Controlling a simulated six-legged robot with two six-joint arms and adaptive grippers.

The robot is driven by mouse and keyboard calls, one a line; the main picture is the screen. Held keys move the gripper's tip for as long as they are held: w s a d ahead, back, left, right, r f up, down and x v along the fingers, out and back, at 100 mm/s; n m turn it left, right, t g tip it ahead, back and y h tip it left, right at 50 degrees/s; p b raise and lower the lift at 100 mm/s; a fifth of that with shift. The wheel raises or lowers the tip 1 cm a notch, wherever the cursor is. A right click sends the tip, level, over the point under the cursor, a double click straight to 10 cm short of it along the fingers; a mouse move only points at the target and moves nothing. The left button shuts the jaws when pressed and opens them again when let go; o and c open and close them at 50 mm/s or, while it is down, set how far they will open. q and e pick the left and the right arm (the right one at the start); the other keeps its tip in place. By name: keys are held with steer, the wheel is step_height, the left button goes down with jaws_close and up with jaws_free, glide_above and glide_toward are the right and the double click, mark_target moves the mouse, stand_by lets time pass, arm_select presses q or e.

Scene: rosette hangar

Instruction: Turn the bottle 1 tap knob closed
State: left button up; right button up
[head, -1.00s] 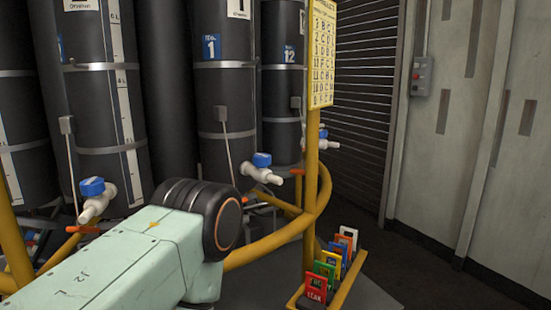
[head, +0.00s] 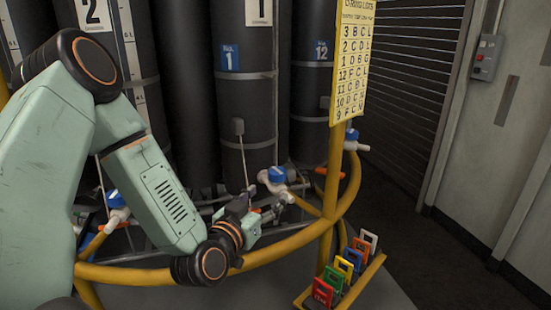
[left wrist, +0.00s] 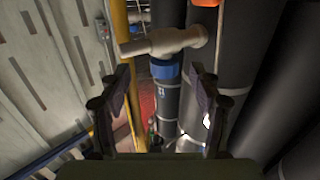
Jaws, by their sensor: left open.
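Bottle 1 (head: 243,110) is a tall black cylinder with a blue "1" label in the head view. Its white tap with a blue knob (head: 273,175) sticks out low in front of it. My left gripper (head: 264,208) is just below and in front of this tap, partly hidden by my own wrist. In the left wrist view the left gripper's (left wrist: 163,98) two dark fingers stand apart with nothing between them. A white tap body (left wrist: 165,42) and a blue knob (left wrist: 165,70) show beyond the fingertips, with no contact visible. My right gripper is not in view.
A yellow rail (head: 300,238) curves below the taps, under my left forearm. A yellow post with a letter chart (head: 352,60) stands right of the tap. Coloured tags (head: 345,265) sit in a rack at its foot. Another blue-knobbed tap (head: 116,200) is at left.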

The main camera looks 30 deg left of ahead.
mark_target(272, 179)
arm_select(q)
steer(key=shift+w+a+r+t, duration=0.1)
steer(key=shift+r+t, duration=0.05)
steer(key=shift+r, duration=0.3)
steer(key=shift+w+a+r+t, duration=0.1)
steer(key=shift+r+t, duration=0.05)
steer(key=shift+r, duration=0.25)
steer(key=shift+w+d+r, duration=0.1)
steer(key=shift+w+r, duration=0.1)
steer(key=shift+w, duration=0.25)
steer(key=w, duration=0.2)
steer(key=w+a+b, duration=0.1)
steer(key=w, duration=0.2)
steer(key=shift+w+a+f, duration=0.2)
steer(key=shift+w, duration=0.15)
steer(key=shift+w+d, duration=0.1)
steer(key=shift+w, duration=0.15)
steer(key=shift+r, duration=0.15)
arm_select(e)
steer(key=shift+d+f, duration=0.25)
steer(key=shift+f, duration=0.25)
arm_select(q)
steer(key=shift+a, duration=0.2)
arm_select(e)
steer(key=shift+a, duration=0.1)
